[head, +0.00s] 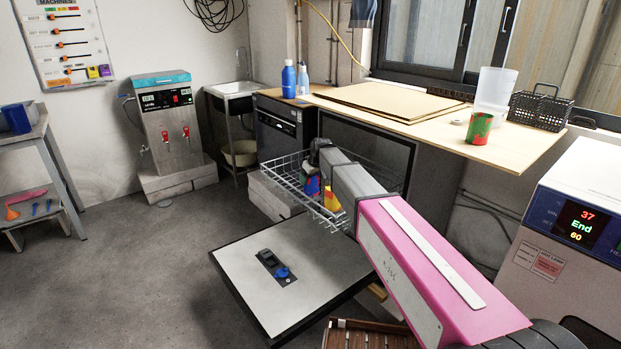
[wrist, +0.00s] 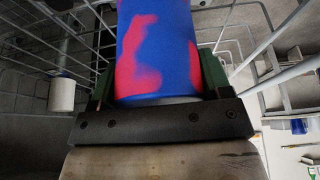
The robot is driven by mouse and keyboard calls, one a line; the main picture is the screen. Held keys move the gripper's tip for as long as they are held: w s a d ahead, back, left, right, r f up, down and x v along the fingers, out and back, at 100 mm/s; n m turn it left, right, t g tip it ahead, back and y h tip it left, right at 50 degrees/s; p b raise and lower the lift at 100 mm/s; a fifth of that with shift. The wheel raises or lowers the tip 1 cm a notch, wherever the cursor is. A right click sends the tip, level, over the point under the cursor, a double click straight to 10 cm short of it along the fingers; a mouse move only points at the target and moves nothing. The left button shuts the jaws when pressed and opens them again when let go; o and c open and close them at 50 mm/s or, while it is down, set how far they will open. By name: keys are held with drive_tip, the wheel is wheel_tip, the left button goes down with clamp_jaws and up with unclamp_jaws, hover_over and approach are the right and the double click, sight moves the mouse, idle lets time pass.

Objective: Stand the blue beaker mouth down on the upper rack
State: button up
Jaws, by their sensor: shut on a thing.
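The blue beaker (wrist: 180,45), blue with red blotches, is between the green-padded fingers of my gripper (wrist: 158,85) in the wrist view. My gripper is shut on it. In the head view the blue beaker (head: 312,186) shows beside my wrist, within the outline of the pulled-out wire upper rack (head: 284,181). Rack wires (wrist: 262,55) pass around the beaker in the wrist view. I cannot tell which way its mouth points or whether it touches the rack. My arm hides part of the rack.
A yellow and red object (head: 332,199) shows at the rack, right of the beaker. The dropped door (head: 240,285) lies below it. The worktop (head: 400,125) behind carries a red and green cup (head: 479,128), a clear container (head: 494,90) and a black basket (head: 540,110).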

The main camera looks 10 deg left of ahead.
drive_tip(key=o, duration=1)
drive_tip(key=shift+o, duration=0.2)
drive_tip(key=v, duration=1)
drive_tip(key=shift+r, duration=0.35)
drive_tip(key=shift+s+d, duration=0.1)
drive_tip(key=shift+s, duration=0.05)
